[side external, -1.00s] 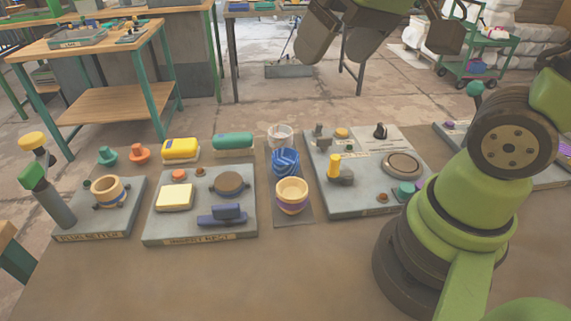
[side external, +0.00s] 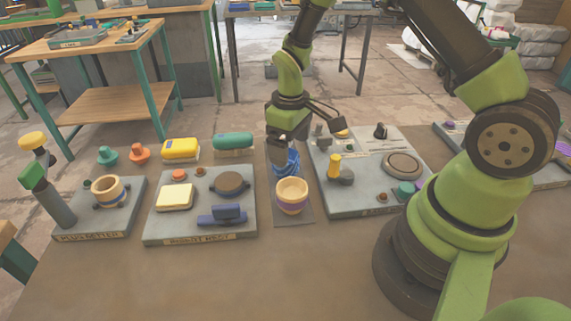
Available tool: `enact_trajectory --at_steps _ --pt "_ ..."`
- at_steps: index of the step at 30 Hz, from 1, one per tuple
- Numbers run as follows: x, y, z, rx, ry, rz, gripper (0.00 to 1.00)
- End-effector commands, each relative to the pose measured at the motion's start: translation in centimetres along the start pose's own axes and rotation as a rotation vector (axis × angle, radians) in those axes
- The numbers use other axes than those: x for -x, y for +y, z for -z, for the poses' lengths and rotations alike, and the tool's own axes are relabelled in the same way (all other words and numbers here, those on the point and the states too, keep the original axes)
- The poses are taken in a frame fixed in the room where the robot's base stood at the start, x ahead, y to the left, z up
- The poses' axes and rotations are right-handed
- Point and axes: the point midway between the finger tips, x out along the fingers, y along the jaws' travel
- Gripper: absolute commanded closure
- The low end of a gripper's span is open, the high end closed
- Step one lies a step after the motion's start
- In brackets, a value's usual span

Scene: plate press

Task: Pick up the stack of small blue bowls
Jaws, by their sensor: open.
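The stack of small blue bowls (side external: 287,166) stands on a narrow dark mat (side external: 297,215) in the middle of the table. Its upper part is partly hidden by my gripper. My gripper (side external: 289,150) points down over the stack, with its fingers at or just above the bowls. The fingers are open; I cannot tell whether they touch the bowls or straddle the rim. A stack of cream and purple bowls (side external: 292,195) stands on the mat just in front of the blue ones.
A grey press plate (side external: 345,200) with knobs and a round disc lies close on the right. Another grey plate (side external: 160,228) with blocks lies on the left. Yellow (side external: 181,149) and green (side external: 233,141) rounded pieces lie behind it. The table front is clear.

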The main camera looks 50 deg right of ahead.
Motion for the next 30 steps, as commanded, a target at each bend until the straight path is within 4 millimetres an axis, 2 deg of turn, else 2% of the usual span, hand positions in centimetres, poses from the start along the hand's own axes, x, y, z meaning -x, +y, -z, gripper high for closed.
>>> enact_trajectory --at_steps 7,15,24,30 --pt "-2.3 -0.1 0.1 0.000 -0.001 0.000 0.10" --pt "-6.1 -0.2 0.3 -0.001 -0.001 0.000 0.10" --pt "-6.5 -0.2 0.3 -0.002 0.002 -0.001 0.10" --pt "-6.5 -0.2 0.3 -0.002 0.002 0.000 0.56"
